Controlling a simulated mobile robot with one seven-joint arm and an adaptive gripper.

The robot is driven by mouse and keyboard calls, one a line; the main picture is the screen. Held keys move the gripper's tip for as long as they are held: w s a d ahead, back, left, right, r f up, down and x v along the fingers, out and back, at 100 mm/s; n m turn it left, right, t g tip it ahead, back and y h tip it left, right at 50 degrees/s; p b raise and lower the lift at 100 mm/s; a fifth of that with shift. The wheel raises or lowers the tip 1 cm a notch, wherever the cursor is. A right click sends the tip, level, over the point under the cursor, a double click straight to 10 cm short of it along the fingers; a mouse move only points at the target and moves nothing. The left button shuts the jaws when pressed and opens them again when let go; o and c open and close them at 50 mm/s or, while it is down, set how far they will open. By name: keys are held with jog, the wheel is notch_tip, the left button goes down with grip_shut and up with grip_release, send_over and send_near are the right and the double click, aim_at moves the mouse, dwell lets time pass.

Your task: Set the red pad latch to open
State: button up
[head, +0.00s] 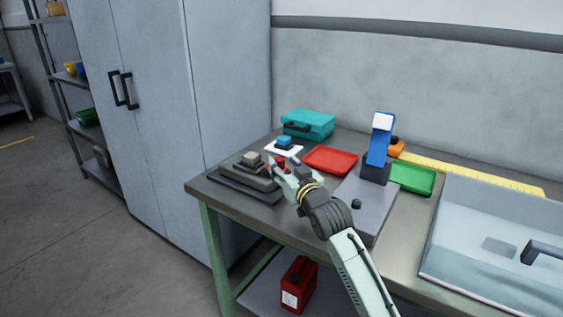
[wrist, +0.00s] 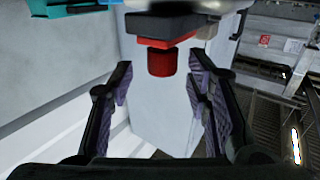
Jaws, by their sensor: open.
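The red pad latch shows in the wrist view as a red knob (wrist: 162,62) under a wider red and dark block (wrist: 167,30). It lies ahead of and between the two fingers, near the top of the picture. In the head view a small bit of red (head: 270,166) shows beside the fingertips, mostly hidden by my gripper (head: 281,172). My gripper is open, with its purple-grey pads apart in the wrist view (wrist: 160,85). No contact with the red knob is visible. I cannot tell the latch's setting.
A dark stepped base with a beige block (head: 251,157) sits left of my gripper. A blue button on a white plate (head: 284,143), a teal box (head: 308,122) and a red tray (head: 330,159) stand behind. A blue upright device (head: 379,145) and a sink (head: 500,240) are to the right.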

jog(key=v, duration=0.9)
jog(key=shift+s, duration=0.2)
jog(key=shift+d, duration=0.1)
